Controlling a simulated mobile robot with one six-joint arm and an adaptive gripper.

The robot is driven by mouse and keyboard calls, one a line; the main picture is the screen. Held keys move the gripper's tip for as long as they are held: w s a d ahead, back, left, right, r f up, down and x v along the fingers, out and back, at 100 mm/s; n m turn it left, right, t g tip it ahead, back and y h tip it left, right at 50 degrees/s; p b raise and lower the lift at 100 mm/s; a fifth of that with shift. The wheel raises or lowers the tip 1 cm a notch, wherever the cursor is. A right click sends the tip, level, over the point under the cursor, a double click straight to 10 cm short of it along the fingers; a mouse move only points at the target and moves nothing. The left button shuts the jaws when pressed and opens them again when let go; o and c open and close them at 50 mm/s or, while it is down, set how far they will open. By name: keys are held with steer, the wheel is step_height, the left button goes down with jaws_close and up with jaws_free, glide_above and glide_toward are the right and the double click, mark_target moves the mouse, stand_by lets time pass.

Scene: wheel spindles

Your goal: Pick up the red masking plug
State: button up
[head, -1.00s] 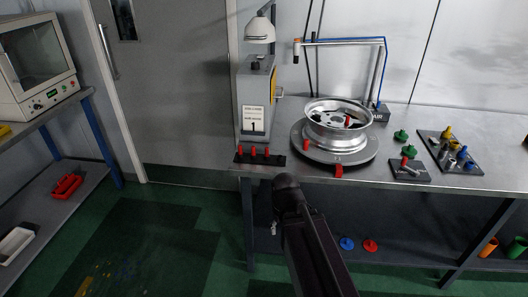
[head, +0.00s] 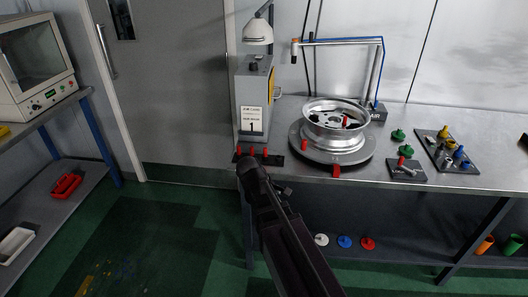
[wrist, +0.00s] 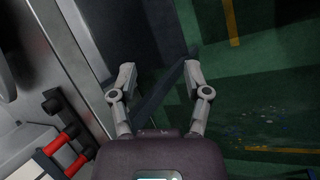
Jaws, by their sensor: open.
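A red masking plug (head: 368,243), a flat disc with a short stem, stands on the shelf under the bench. It is the rightmost in a row with a blue one (head: 344,241) and a white one (head: 321,239). My gripper (wrist: 160,72) is open and empty in the wrist view, its fingers spread above the green floor beside the bench edge. The red plug on the shelf does not show in the wrist view. In the head view my arm hides most of the gripper, in front of the bench's left end and well left of the plug.
The bench (head: 460,180) carries a wheel (head: 335,115) on a turntable, a grey press (head: 255,100) and a black strip (head: 274,160) with red pegs, close to my arm. A bench leg (head: 470,240) stands right of the plugs. Orange (head: 485,244) and green (head: 513,245) cups stand farther right.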

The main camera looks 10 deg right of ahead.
steer(key=w+a+r+n+t+h+p, duration=0.2)
steer(key=w+a+r+n+t+h, duration=0.3)
steer(key=w+a+r+n, duration=0.5)
steer(key=w+r+n+h, duration=0.1)
steer(key=w+n, duration=0.2)
steer(key=n, duration=0.1)
steer(key=shift+r, duration=0.35)
steer(key=b, duration=0.3)
glide_toward(265, 153)
steer(key=w+d, duration=0.2)
steer(key=shift+w+d+f, duration=0.15)
steer(key=shift+w+d, duration=0.05)
steer(key=shift+d, duration=0.2)
steer(key=shift+w+d+f, duration=0.1)
steer(key=shift+w+d, duration=0.15)
steer(key=shift+d, duration=0.25)
